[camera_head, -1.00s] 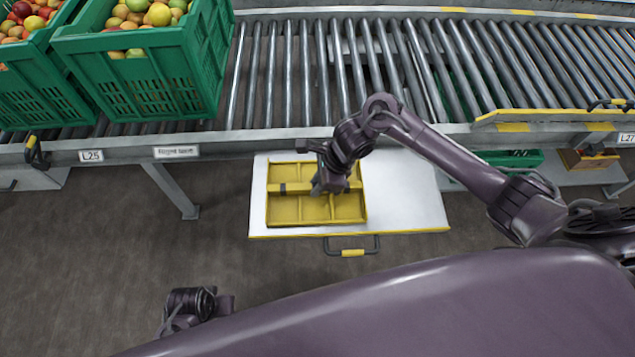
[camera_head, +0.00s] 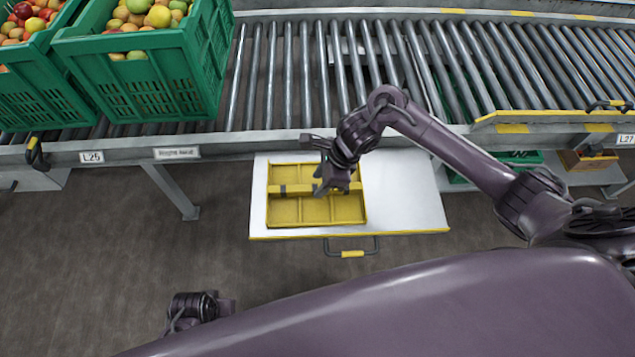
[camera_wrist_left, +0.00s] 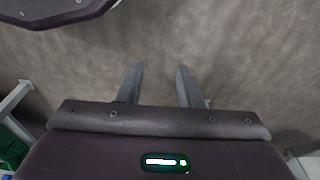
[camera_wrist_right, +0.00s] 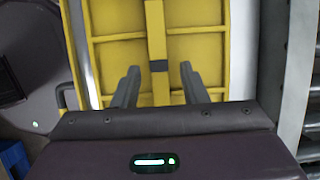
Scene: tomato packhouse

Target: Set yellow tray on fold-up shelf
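The yellow tray (camera_head: 287,211) is a shallow box with dividers and a bar handle across its middle. It lies flat on the left part of the white fold-up shelf (camera_head: 412,195), which stands out level below the conveyor. My right gripper (camera_head: 326,188) is just above the tray. In the right wrist view its fingers (camera_wrist_right: 160,78) are apart, with the tray's handle bar and dark grip (camera_wrist_right: 160,95) in line between them, not pinched. My left gripper, low at the left in the head view, is open and empty over bare floor in its wrist view (camera_wrist_left: 158,72).
A roller conveyor (camera_head: 330,75) runs behind the shelf, with green crates (camera_head: 135,85) of tomatoes at its left. A black and yellow handle (camera_head: 352,252) sticks out from the shelf's front. The shelf's right half is clear. A support leg (camera_head: 170,190) stands left of the shelf.

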